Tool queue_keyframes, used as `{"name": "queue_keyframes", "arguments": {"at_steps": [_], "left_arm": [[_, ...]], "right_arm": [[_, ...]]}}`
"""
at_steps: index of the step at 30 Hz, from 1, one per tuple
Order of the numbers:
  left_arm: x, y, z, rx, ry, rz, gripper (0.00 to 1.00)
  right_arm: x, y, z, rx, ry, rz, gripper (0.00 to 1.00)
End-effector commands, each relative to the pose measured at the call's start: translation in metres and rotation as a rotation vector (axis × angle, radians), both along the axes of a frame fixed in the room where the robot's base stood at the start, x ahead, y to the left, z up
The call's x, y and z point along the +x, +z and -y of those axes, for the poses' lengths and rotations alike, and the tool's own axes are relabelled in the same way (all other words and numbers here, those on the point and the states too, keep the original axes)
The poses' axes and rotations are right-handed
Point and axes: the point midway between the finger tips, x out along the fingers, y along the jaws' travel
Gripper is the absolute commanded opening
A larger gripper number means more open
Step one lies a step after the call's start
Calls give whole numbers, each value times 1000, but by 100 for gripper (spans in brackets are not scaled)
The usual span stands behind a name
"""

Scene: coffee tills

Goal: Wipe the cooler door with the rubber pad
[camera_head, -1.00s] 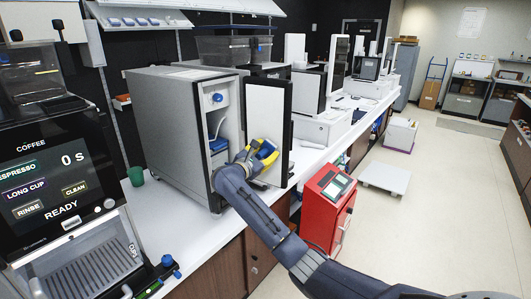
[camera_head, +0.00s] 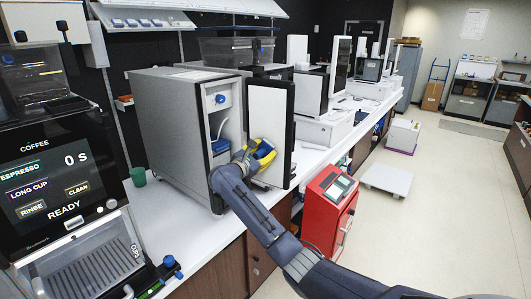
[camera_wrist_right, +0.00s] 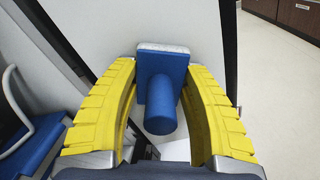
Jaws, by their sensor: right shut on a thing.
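The cooler (camera_head: 172,125) is a grey box on the white counter with its door (camera_head: 267,118) standing open to the right. The door's inner face is white with a dark edge. My right gripper (camera_head: 265,152) has yellow fingers and is at the lower part of that white face. In the right wrist view the gripper (camera_wrist_right: 160,100) is shut on the blue handle of the rubber pad (camera_wrist_right: 160,110). The pad's pale front edge lies at the white door panel (camera_wrist_right: 215,35); I cannot tell how firmly it touches. My left gripper is not in view.
A coffee machine (camera_head: 60,170) stands at the left, with a green cup (camera_head: 138,177) beside the cooler. A red cabinet (camera_head: 328,205) stands on the floor right of the door. White boxes fill the counter behind. The floor at right is mostly clear.

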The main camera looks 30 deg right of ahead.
Motion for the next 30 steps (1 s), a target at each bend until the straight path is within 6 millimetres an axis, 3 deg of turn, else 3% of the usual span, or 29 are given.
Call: {"name": "queue_keyframes", "arguments": {"at_steps": [16,30], "left_arm": [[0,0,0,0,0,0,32],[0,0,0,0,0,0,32]], "right_arm": [[1,0,0,0,0,0,17],[18,1,-8,0,0,0,17]]}}
